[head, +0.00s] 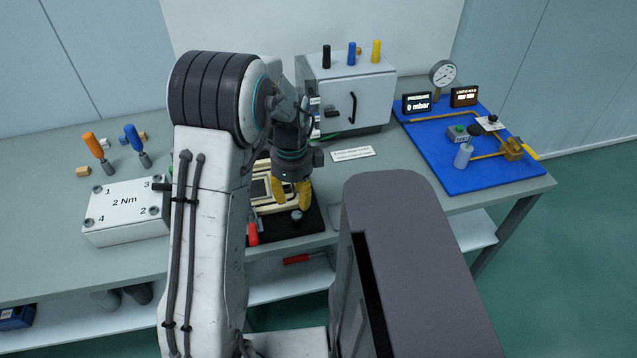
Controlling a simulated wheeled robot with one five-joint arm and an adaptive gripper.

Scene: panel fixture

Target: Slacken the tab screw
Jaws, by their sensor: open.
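My gripper (291,203) points down with its yellow fingers apart and empty. It hangs over a cream-coloured fixture (262,205) on a black base (284,233). A small grey round knob (297,216) stands on the base just below and beside the right fingertip; I cannot tell whether it is the tab screw. Whether the fingers touch anything is not clear. A red handle (252,234) sits at the fixture's front left. My arm hides the fixture's left side, and the gripper covers part of its top.
A white box marked 2 Nm (128,213) with corner screws stands left, with orange (93,145) and blue (134,138) drivers behind. A grey cabinet (352,95) stands behind the gripper. A blue board (445,140) with a gauge (442,73) is right. A small sign (352,154) lies between.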

